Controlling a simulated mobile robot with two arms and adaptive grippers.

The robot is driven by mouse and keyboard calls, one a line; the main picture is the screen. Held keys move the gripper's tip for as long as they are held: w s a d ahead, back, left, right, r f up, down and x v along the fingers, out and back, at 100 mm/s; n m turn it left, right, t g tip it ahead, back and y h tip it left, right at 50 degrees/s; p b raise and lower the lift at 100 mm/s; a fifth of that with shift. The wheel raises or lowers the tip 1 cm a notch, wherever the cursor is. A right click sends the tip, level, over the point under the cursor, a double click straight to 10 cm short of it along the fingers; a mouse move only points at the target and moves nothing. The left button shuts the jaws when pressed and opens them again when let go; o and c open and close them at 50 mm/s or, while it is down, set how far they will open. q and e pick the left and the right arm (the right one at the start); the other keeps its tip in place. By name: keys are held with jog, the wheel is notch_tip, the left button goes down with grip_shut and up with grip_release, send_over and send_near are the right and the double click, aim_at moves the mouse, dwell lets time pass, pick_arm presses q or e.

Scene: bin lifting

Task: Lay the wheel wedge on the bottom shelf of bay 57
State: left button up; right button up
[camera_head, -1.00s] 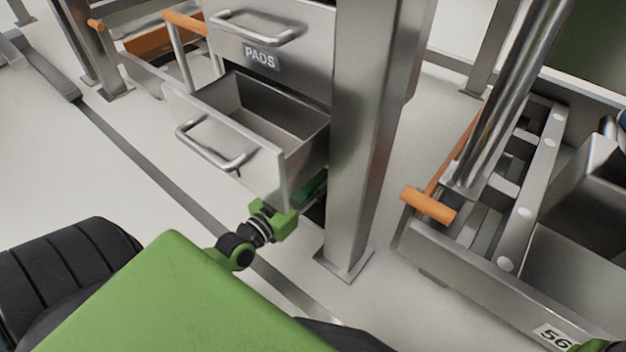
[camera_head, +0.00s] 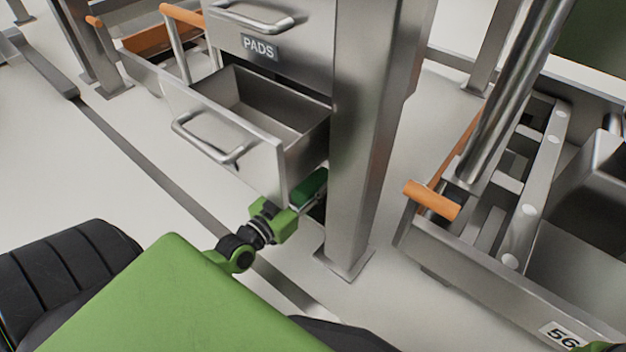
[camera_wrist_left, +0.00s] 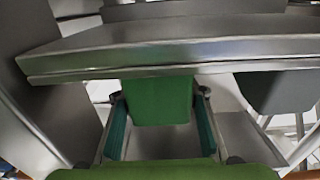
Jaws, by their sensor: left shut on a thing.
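My left gripper (camera_head: 306,200) is shut on a dark green block (camera_head: 312,184), seemingly the wheel wedge. It is low beside the open drawer's right side, by the foot of a steel post. In the left wrist view the block (camera_wrist_left: 160,100) sits between the two fingers (camera_wrist_left: 162,125), its upper part hidden by a steel edge (camera_wrist_left: 180,62). The bottom shelf of bay 57 cannot be made out, and no 57 label shows.
An open drawer (camera_head: 225,145) hangs under a drawer marked PADS (camera_head: 258,48), above my left gripper. The steel post (camera_head: 362,150) stands close on its right. A steel bin marked 56 (camera_head: 565,335) with an orange handle (camera_head: 432,200) is at right. Pale floor (camera_head: 110,185) lies open at left.

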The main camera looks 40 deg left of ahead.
pick_arm(q)
jog(key=shift+f, duration=0.15)
jog(key=o, duration=1.6)
jog(key=shift+f, duration=0.15)
jog(key=s, duration=0.8)
jog(key=s+a, duration=0.1)
jog(key=s, duration=0.3)
